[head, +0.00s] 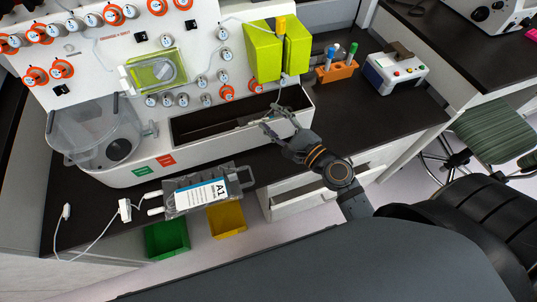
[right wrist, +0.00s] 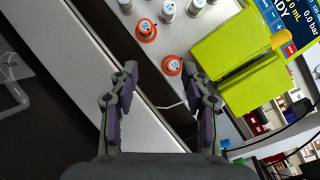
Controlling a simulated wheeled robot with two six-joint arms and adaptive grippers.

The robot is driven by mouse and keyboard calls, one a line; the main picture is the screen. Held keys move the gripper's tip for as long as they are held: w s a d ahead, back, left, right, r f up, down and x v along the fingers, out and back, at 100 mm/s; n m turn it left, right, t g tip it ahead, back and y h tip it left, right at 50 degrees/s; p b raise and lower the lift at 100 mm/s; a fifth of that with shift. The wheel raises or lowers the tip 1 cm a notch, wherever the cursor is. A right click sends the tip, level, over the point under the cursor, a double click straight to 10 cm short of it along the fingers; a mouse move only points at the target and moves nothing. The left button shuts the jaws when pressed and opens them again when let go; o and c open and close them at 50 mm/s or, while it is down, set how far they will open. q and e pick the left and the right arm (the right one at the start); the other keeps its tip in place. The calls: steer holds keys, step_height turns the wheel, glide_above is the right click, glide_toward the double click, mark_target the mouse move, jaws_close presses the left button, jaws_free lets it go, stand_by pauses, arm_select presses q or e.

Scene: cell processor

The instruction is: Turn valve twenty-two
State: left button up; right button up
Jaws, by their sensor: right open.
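The white cell processor panel (head: 110,48) carries many round white valve knobs, some with orange rings; their numbers are too small to read, so I cannot tell which is valve twenty-two. An orange-ringed valve (head: 255,87) sits low on the panel near my right gripper (head: 277,121), with another orange-ringed valve (head: 227,92) left of it. My right gripper is open and empty above the trough, below and apart from these valves. In the right wrist view, an orange-ringed valve (right wrist: 172,66) lies just beyond the open fingers (right wrist: 160,82), with another (right wrist: 146,30) farther off. My left gripper is out of view.
A lime-green block (head: 264,52) stands out from the panel's right side, close to the low valves. A trough (head: 190,131) runs below the panel. A labelled bag (head: 207,193) lies in front. An orange tube rack (head: 337,72) and a white box (head: 396,73) stand right.

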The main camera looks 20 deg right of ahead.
steer(key=s+a+f+n+g, duration=0.3)
steer(key=s+f+n+g, duration=0.2)
steer(key=n, duration=0.9)
steer(key=shift+s+f+n+g, duration=0.25)
steer(key=shift+f+g, duration=0.75)
steer(key=shift+f, duration=0.8)
